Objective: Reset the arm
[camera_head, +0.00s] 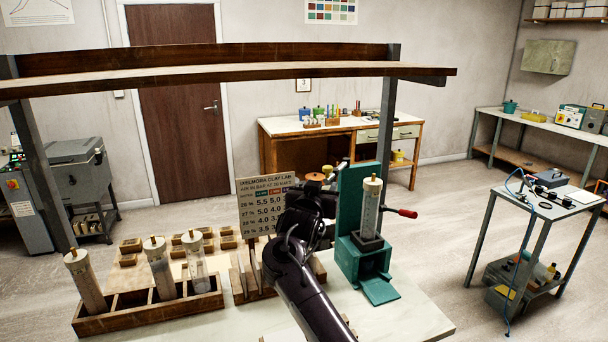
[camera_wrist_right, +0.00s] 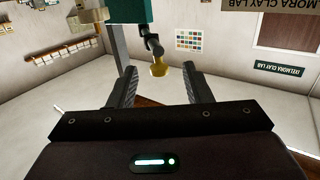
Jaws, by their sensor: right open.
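My right arm comes up from the bottom middle of the head view. Its dark gripper (camera_head: 312,205) is in front of the printed sign and left of the green press (camera_head: 350,205); its fingers are hard to make out there. In the right wrist view, which is upside down, the gripper (camera_wrist_right: 162,88) has its two fingers wide apart. A brass knob (camera_wrist_right: 160,69) on a dark stem shows beyond and between them, with no visible contact. The press holds a clear cylinder (camera_head: 370,205) upright. My left gripper is not in view.
A wooden rack (camera_head: 150,318) with several clear cylinders stands at the left of the bench. A printed sign (camera_head: 262,205) stands behind my gripper. A red-handled lever (camera_head: 402,213) juts right from the press. A wooden shelf (camera_head: 230,75) spans above. The bench's front right is clear.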

